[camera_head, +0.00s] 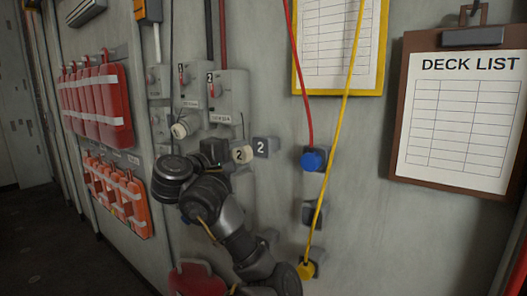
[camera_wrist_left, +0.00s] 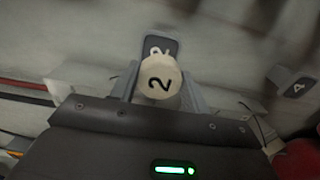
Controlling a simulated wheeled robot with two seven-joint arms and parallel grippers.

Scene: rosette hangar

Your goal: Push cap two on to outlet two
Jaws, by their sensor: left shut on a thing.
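Cap two is a round cream cap (camera_head: 242,154) with a black 2 on its face. My left gripper (camera_head: 228,155) is shut on it, and the left wrist view shows the cap (camera_wrist_left: 160,78) between the two fingers. A dark grey block marked 2 (camera_head: 265,147), at outlet two, is on the wall just right of the cap. In the left wrist view this marked block (camera_wrist_left: 162,46) shows partly behind the cap. The cap hides the outlet's mouth, so I cannot tell whether they touch. My right gripper is not in view.
To the right, a blue plug (camera_head: 313,160) on a red cord and a yellow plug (camera_head: 306,270) on a yellow cord sit at the wall. A clipboard (camera_head: 455,120) hangs at far right.

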